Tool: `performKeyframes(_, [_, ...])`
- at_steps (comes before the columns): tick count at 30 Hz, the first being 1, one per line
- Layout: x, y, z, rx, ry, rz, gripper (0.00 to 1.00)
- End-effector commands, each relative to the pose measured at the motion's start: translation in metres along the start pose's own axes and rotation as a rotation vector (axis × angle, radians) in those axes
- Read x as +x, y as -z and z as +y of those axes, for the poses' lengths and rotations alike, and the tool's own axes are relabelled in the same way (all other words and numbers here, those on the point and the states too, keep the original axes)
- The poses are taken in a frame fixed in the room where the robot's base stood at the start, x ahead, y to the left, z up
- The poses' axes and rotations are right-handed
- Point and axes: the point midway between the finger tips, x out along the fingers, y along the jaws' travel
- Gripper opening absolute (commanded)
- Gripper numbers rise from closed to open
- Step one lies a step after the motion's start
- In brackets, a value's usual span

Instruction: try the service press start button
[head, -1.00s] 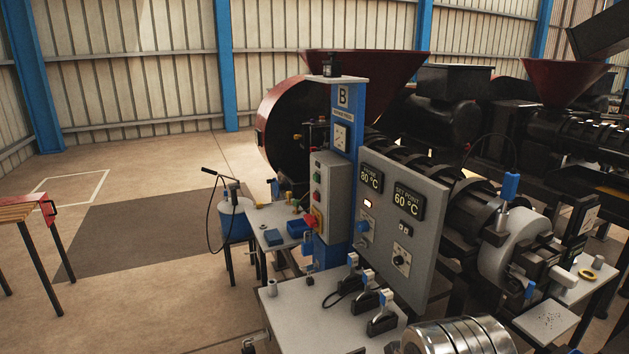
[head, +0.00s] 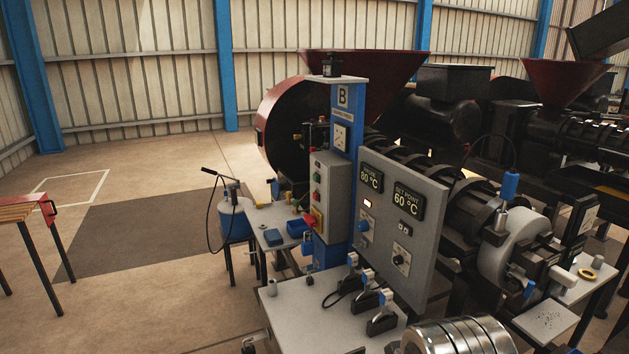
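A grey control box (head: 328,205) is mounted on the blue column marked B (head: 343,97), near the middle of the head view. Its narrow left face carries a green button (head: 317,178) and a red button (head: 315,197) below it. A larger red knob on a yellow plate (head: 317,219) sits lower down. The labels on this face are too small to read, so I cannot tell which button is marked as the service press start. My gripper is not in view, and nothing covers the buttons.
A grey panel (head: 415,250) with temperature displays reading 80 °C and 60 °C stands right of the box. A bench with several levers (head: 315,325) is in front. A metal cylinder (head: 460,338) is at the bottom edge. Open floor (head: 170,290) lies to the left.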

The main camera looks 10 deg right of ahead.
Motion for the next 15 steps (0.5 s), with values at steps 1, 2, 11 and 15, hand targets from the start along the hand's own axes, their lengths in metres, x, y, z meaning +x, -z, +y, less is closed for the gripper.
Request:
performKeyframes(1, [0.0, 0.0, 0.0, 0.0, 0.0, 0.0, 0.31])
performKeyframes(2, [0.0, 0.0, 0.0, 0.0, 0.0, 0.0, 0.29])
performKeyframes(11, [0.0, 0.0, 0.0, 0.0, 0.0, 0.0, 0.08])
performKeyframes(15, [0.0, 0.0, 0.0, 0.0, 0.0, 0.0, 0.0])
